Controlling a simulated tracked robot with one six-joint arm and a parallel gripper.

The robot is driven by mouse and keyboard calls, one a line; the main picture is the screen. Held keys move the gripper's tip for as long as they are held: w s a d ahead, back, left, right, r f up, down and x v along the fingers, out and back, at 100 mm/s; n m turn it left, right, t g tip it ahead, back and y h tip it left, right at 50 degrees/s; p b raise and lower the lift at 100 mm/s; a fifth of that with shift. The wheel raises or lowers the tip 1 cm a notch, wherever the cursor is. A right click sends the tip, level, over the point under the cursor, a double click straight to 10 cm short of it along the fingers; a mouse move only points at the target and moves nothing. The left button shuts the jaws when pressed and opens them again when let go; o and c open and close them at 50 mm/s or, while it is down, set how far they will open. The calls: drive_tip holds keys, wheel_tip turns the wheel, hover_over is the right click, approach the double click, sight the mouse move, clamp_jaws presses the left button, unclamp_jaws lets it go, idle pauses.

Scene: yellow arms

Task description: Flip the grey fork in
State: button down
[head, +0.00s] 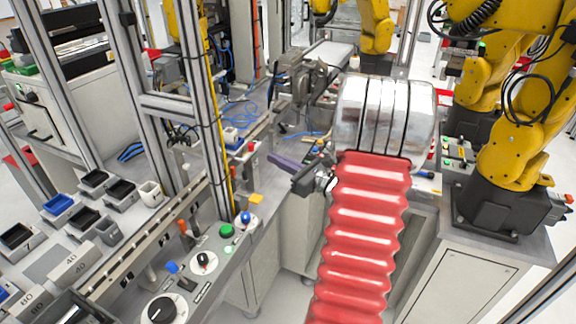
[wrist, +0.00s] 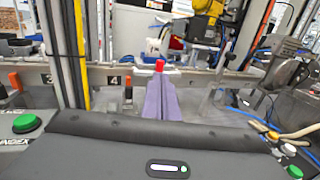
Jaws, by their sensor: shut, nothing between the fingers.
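My gripper (head: 271,155) has purple fingers that point left in the head view, over the gap beside the long grey console. The fingers (wrist: 161,98) are pressed together and empty in the wrist view, pointing forward at the rail. A dark grey two-pronged piece (head: 182,139) stands on the far bench, left of my fingertips and apart from them. I cannot tell for sure that it is the grey fork. A small red thing (wrist: 160,65) shows just beyond the fingertips in the wrist view.
Yellow robot arms (head: 520,110) stand at the right. Blue cables lie on the far bench.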

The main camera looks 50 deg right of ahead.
drive_tip(key=w, duration=0.6)
drive_tip(key=shift+w+a, duration=0.25)
drive_tip(key=shift+a, duration=0.05)
drive_tip(key=shift+w+a, duration=0.2)
drive_tip(key=shift+w, duration=0.35)
drive_tip(key=shift+w+a, duration=0.2)
drive_tip(key=shift+w, duration=0.35)
drive_tip(key=shift+w+a+r, duration=0.1)
drive_tip(key=shift+w, duration=0.05)
approach(250, 148)
drive_tip(key=s, duration=0.5)
drive_tip(key=shift+s+d, duration=0.2)
drive_tip(key=shift+s, duration=0.1)
